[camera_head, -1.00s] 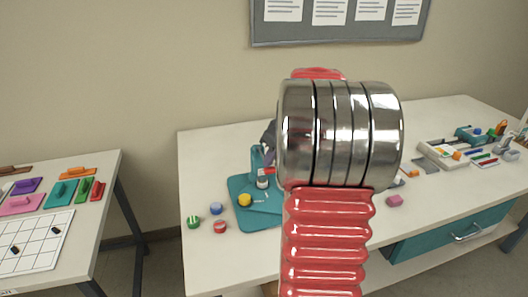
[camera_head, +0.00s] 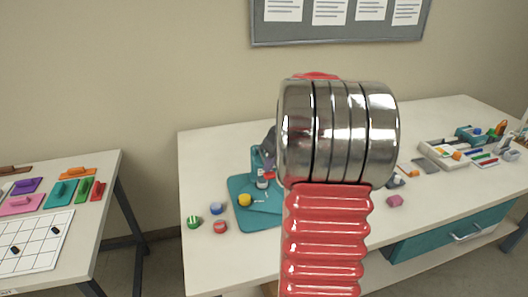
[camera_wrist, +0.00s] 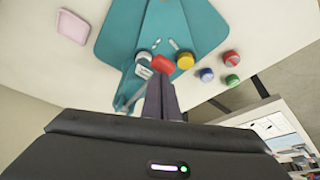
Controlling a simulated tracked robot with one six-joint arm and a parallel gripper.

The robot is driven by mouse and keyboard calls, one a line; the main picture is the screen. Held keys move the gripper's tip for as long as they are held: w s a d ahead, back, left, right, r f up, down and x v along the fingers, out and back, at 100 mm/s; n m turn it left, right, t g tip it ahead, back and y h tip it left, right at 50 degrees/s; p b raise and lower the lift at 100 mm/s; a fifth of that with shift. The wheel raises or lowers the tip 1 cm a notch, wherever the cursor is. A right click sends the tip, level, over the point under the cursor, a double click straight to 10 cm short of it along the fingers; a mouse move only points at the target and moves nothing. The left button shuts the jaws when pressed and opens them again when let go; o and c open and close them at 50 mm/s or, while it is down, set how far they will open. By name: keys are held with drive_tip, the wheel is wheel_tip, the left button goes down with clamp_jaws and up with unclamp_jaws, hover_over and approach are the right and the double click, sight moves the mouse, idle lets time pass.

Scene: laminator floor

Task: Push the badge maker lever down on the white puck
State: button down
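The badge maker stands on a teal base (camera_head: 240,212), mostly hidden behind my arm in the head view; its base also shows in the wrist view (camera_wrist: 115,35). Its red lever grip (camera_wrist: 163,65) lies right at my fingertips, beside the white puck (camera_wrist: 143,57). The white puck also shows in the head view (camera_head: 262,184), low under the press. My gripper (camera_wrist: 160,80) has its two dark fingers together, with no clear gap. Its tips appear to touch the red grip from above; the exact contact is hard to tell.
A yellow puck (camera_wrist: 185,60) sits on the teal base. Blue (camera_head: 216,208), green (camera_head: 194,222) and red (camera_head: 220,227) pucks lie left of it.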

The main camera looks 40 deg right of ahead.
wheel_tip(320, 180, up, 11)
idle(1.8)
idle(0.5)
drive_tip(key=s+a+r, duration=0.1)
drive_tip(key=s+a, duration=0.1)
drive_tip(key=a, duration=1)
drive_tip(key=s+a+r, duration=0.1)
drive_tip(key=a, duration=1)
drive_tip(key=s+a+f, duration=0.3)
drive_tip(key=s+a, duration=0.3)
drive_tip(key=a, duration=0.2)
drive_tip(key=s+a+f+t, duration=0.1)
drive_tip(key=s+a+f, duration=0.3)
drive_tip(key=s+a, duration=0.2)
drive_tip(key=shift+s+a, duration=0.4)
drive_tip(key=shift+a, duration=0.6)
